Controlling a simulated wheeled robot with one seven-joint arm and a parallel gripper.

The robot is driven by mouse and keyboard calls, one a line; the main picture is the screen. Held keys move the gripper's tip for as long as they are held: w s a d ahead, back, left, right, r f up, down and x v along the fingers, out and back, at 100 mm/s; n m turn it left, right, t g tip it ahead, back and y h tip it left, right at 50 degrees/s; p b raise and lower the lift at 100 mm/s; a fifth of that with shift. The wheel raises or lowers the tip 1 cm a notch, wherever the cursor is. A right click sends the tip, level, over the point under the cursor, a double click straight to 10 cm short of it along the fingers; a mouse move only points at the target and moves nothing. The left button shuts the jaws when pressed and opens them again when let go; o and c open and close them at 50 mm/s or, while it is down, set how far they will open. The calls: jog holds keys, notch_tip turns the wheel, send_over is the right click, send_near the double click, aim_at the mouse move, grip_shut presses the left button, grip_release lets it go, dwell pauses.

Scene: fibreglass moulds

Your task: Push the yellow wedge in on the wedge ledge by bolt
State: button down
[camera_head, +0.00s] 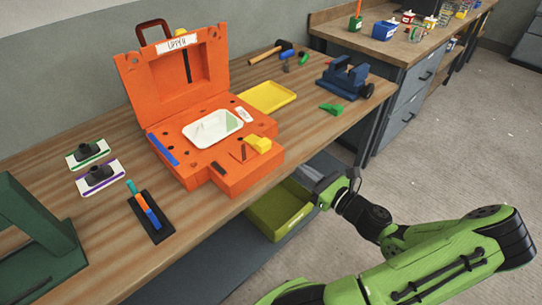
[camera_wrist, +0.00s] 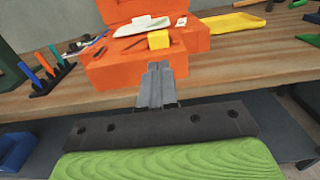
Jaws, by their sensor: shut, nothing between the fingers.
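The yellow wedge (camera_head: 259,143) sits on the front right corner of the orange mould (camera_head: 232,183), on the part that juts out toward the table's front edge. It also shows in the wrist view (camera_wrist: 158,40). Small dark parts lie on the mould left of the wedge; I cannot tell which is a bolt. My gripper (camera_head: 322,184) is off the table's front edge, right of and lower than the mould. In the wrist view its fingers (camera_wrist: 156,84) are together and empty, pointing at the mould's front face below the wedge, apparently apart from it.
The mould's lid stands open behind. A white piece (camera_head: 212,128) lies in the mould. A yellow tray (camera_head: 267,97), a blue vise (camera_head: 345,78) and a green wedge (camera_head: 331,108) are to the right. A green bin (camera_head: 278,210) sits on the shelf below. A tool rack (camera_head: 150,216) stands left.

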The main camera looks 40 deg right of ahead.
aim_at(267, 146)
jog(key=w, duration=0.4)
jog(key=w+b, duration=0.1)
jog(key=w, duration=0.2)
jog(key=w+b, duration=0.1)
jog(key=w, duration=0.3)
jog(key=shift+w+a+f, duration=0.1)
jog(key=shift+w+a, duration=0.2)
jog(key=w+p, duration=0.2)
jog(key=w, duration=0.1)
jog(key=shift+w, duration=0.15)
